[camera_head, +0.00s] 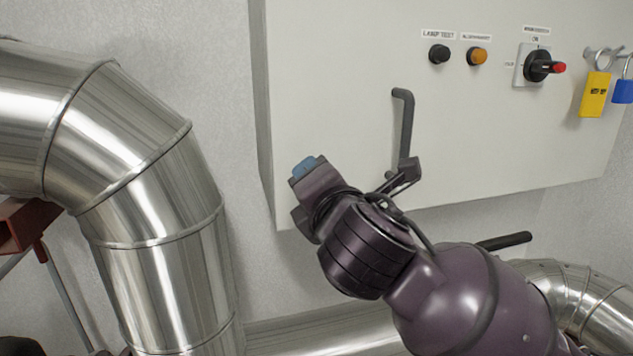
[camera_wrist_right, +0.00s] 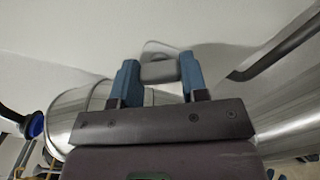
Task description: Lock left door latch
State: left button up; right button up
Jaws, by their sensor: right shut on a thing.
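My right gripper (camera_head: 308,166) reaches in from the lower right to the lower left part of a pale cabinet door (camera_head: 330,90). In the right wrist view its two blue fingertips (camera_wrist_right: 158,76) stand on either side of a small grey latch piece (camera_wrist_right: 158,68) and are shut on it. In the head view the latch is hidden behind the gripper. I cannot tell whether the latch is turned to locked. My left gripper is not in view.
A dark door handle (camera_head: 404,125) stands out to the right of my gripper. A black knob (camera_head: 439,54), an orange knob (camera_head: 477,56), a red-tipped switch (camera_head: 540,66) and yellow (camera_head: 595,94) and blue padlocks (camera_head: 623,91) sit higher right. Metal pipes (camera_head: 150,220) fill the left.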

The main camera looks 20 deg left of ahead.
jog(key=m, duration=0.6)
jog(key=shift+m, duration=0.3)
jog(key=shift+p, duration=0.3)
jog(key=o, duration=0.9)
jog(key=shift+s, duration=0.1)
jog(key=b+v, duration=0.1)
jog(key=v, duration=0.9)
jog(key=shift+s+d+b, duration=0.25)
jog(key=shift+d+b, duration=0.05)
jog(key=shift+b, duration=0.05)
jog(key=shift+m, duration=0.3)
